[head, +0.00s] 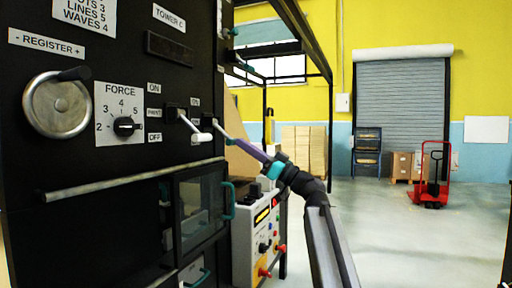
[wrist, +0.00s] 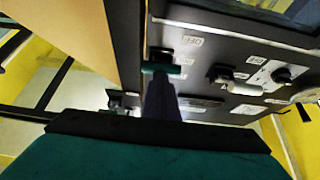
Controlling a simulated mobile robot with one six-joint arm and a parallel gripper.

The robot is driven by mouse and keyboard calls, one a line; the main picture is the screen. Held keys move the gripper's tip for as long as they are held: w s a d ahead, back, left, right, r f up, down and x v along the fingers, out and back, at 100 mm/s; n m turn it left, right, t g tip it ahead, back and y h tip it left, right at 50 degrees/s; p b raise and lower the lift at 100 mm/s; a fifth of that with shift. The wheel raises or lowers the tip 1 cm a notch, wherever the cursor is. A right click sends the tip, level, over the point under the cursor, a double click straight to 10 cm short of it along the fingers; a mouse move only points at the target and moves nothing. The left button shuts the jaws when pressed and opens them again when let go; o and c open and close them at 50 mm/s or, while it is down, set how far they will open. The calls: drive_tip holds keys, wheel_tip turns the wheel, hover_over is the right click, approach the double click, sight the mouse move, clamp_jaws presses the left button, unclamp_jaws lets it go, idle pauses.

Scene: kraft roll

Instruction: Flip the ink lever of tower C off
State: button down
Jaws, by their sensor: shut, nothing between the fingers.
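The tower C panel (head: 100,150) stands dark at the left of the head view, under a TOWER C label. In the wrist view a lever with a teal handle (wrist: 161,69) stands out from a dark mount near an OFF label (wrist: 193,40). In the head view its handle cannot be made out behind my fingers. My gripper (head: 242,145) is shut and empty, reaching to the panel's right edge. In the wrist view my gripper (wrist: 160,82) overlaps the teal handle's near side; whether they touch, I cannot tell. The lever's exact setting is unclear.
A white-handled lever (head: 201,138) beside ON, PRINT and OFF labels is close to my fingers. A FORCE dial (head: 124,126), a handwheel (head: 58,105) and a long bar (head: 130,178) are on the panel. A control box (head: 257,235) stands below.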

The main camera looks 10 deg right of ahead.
drive_tip(key=shift+a, duration=0.15)
drive_tip(key=r+v, duration=0.1)
drive_tip(key=v, duration=1)
drive_tip(key=shift+s+d, duration=0.3)
drive_tip(key=shift+d, duration=0.35)
